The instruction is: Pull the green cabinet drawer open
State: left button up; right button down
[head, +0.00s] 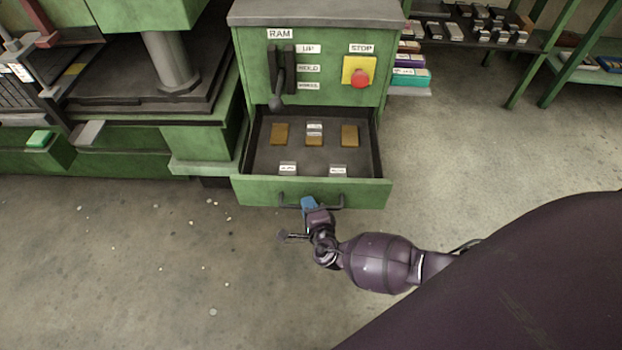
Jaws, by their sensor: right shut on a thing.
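The green cabinet (325,97) stands at the top middle, with a RAM lever and a red STOP button on its front. Its drawer (365,195) is pulled out, and its dark inside shows several brown blocks and small labelled pieces. A dark bar handle (335,207) runs across the drawer front. My right gripper (309,204) is shut on this handle, near its middle; the blue fingers cover part of the bar. My left gripper is not in view.
A green press (172,65) with a pale column stands at the left, next to the cabinet. Shelves with small boxes (410,77) are at the upper right. The concrete floor (130,260) in front of the drawer is clear apart from small pale scraps.

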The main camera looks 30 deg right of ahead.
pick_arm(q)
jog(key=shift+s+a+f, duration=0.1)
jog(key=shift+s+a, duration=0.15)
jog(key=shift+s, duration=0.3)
pick_arm(e)
jog(key=shift+s+a, duration=0.35)
jog(key=shift+s, duration=0.25)
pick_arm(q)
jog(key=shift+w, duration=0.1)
pick_arm(e)
jog(key=c, duration=1.1)
grip_release()
jog(key=shift+c, duration=0.2)
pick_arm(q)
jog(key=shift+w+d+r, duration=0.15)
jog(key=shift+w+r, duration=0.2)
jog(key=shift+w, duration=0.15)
